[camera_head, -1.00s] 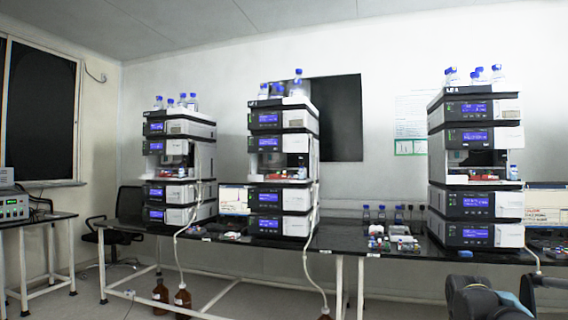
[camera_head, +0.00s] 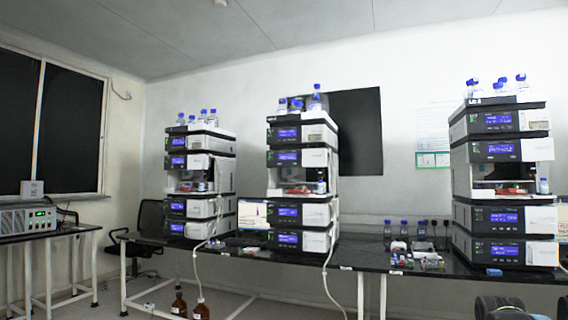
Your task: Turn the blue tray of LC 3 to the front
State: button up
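Three column stacks of instruments stand on the black bench: a left stack (camera_head: 200,225), a middle stack (camera_head: 303,158) and a right stack (camera_head: 503,152). Their name labels are too small to read surely, so I cannot tell which is LC 3. Each has an open bay at mid-height: left bay (camera_head: 192,187), middle bay (camera_head: 297,188) and right bay (camera_head: 500,189). Small red items show in the bays. I cannot make out a blue tray in any of them. My gripper is not in view; only dark parts of my arm show at the lower right edge.
The black bench (camera_head: 375,262) runs across the front of the stacks. Blue-capped bottles (camera_head: 403,229) and small items (camera_head: 402,256) stand between the middle and right stacks. Brown bottles (camera_head: 201,309) stand on the floor. Hoses hang before the bench. A side table (camera_head: 40,236) and chair stand left.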

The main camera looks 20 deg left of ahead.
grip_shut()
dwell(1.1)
